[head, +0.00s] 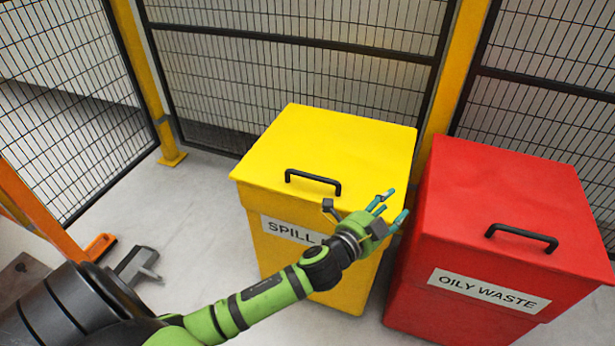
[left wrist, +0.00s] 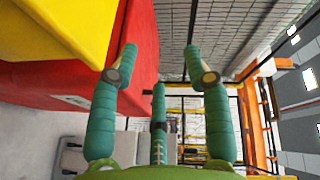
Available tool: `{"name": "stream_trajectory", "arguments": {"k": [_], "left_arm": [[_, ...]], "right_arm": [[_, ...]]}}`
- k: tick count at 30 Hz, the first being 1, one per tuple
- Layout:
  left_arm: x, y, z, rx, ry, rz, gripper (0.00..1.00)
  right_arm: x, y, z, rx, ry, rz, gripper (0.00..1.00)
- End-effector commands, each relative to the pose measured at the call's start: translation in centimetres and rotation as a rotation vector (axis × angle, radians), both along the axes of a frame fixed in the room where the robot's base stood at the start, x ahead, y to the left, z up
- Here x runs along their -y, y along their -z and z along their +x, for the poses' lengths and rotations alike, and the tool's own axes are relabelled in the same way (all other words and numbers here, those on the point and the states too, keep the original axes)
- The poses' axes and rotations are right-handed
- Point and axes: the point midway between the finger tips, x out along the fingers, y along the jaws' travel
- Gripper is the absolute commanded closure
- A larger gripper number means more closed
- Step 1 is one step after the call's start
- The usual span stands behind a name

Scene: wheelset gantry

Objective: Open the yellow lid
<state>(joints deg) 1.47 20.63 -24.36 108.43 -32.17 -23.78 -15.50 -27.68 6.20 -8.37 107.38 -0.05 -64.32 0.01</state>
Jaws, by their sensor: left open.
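The yellow lid (head: 330,150) lies shut on the yellow bin (head: 283,262), whose label begins "SPILL". A black bar handle (head: 313,181) stands on the lid near its front edge. My left gripper (head: 386,205) is open and empty, in front of the bin's right front corner, to the right of the handle and apart from it. Its green fingers point to the right. In the left wrist view the open fingers (left wrist: 160,70) have nothing between them, and a part of the yellow lid (left wrist: 60,22) shows at the upper left. My right gripper is not in view.
A red bin (head: 460,290) labelled "OILY WASTE", its lid shut and fitted with a black handle (head: 522,237), stands close on the right. Mesh fence panels (head: 300,75) with yellow posts (head: 150,85) stand behind.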

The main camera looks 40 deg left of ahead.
Motion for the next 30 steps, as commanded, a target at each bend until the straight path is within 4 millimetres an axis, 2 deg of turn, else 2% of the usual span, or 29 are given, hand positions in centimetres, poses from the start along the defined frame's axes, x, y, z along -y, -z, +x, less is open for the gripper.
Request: {"name": "stream_trajectory", "arguments": {"k": [3,9,12,14,15,17,20,22,24,27,29,30], "left_arm": [[2.6,-4.2,1.5,0.195,0.139,0.171,0.51],[8.1,-9.7,1.7,0.562,0.430,0.564,0.51],[10.6,-10.5,0.7,0.771,0.636,0.861,0.51],[11.3,-9.7,0.1,0.887,0.785,1.079,0.51],[11.0,-8.7,-0.1,0.949,0.891,1.232,0.51],[9.4,-6.8,-0.1,1.009,1.057,1.465,0.51],[3.6,-3.8,0.6,1.003,1.349,1.822,0.51],[-2.0,-2.7,1.2,0.920,1.547,2.026,0.51],[-7.7,-2.7,1.6,0.795,1.726,2.175,0.51],[-14.6,-3.7,1.4,0.592,1.929,2.295,0.51],[-17.7,-4.5,1.0,0.488,2.015,2.326,0.51],[-19.2,-4.9,0.8,-0.433,-2.056,-2.332,0.51]], "right_arm": [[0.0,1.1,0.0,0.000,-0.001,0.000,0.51],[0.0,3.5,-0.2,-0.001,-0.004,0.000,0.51],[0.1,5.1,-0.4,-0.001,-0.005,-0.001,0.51],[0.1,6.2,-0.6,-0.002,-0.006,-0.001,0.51],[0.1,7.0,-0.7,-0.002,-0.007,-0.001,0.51],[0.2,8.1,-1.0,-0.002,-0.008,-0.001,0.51],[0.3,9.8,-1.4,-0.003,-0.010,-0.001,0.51],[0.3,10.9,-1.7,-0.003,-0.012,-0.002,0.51],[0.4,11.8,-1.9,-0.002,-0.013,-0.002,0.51],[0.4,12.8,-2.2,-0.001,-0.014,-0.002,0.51],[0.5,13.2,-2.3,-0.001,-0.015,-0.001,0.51],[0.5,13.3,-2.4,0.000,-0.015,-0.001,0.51]]}}
